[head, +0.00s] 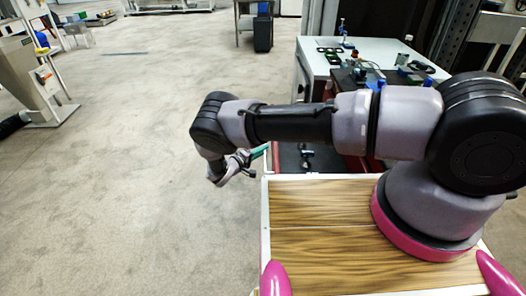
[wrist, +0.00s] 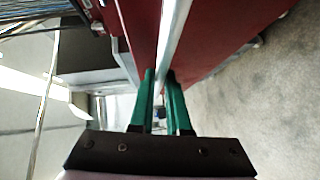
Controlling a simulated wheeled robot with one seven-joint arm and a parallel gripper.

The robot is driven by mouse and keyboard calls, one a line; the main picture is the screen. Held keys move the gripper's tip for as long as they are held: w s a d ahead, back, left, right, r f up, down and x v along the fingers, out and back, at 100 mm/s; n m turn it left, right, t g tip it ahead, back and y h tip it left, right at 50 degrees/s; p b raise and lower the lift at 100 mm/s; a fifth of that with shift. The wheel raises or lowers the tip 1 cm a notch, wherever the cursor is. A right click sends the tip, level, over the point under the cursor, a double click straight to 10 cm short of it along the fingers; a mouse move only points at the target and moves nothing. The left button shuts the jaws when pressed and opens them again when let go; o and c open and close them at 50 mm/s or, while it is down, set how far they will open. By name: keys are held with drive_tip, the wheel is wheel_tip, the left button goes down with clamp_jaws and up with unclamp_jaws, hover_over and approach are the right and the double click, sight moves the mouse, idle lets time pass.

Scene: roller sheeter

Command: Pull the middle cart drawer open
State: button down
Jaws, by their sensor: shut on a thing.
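The red cart shows in the wrist view as red panels (wrist: 225,35) on both sides of a long pale strip (wrist: 172,42). The strip runs down between the green fingers of my gripper (wrist: 163,92), which are shut on it. It looks like a drawer's handle or front edge; I cannot tell which drawer it belongs to. In the head view my gripper (head: 262,151) reaches down at the cart's left side, partly hidden behind my arm. Only a little of the red cart (head: 350,164) shows there, below my arm. How far the drawer stands out is hidden.
A white-topped table (head: 345,52) with small parts stands behind my arm. A dark bin (head: 263,34) is farther back. A machine stand (head: 35,75) is at far left. The grey floor (head: 130,150) between is clear.

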drive_tip(key=c, duration=0.9)
unclamp_jaws()
drive_tip(key=shift+s, duration=0.1)
drive_tip(key=v, duration=1)
drive_tip(key=shift+s+a, duration=0.2)
drive_tip(key=shift+a, duration=0.1)
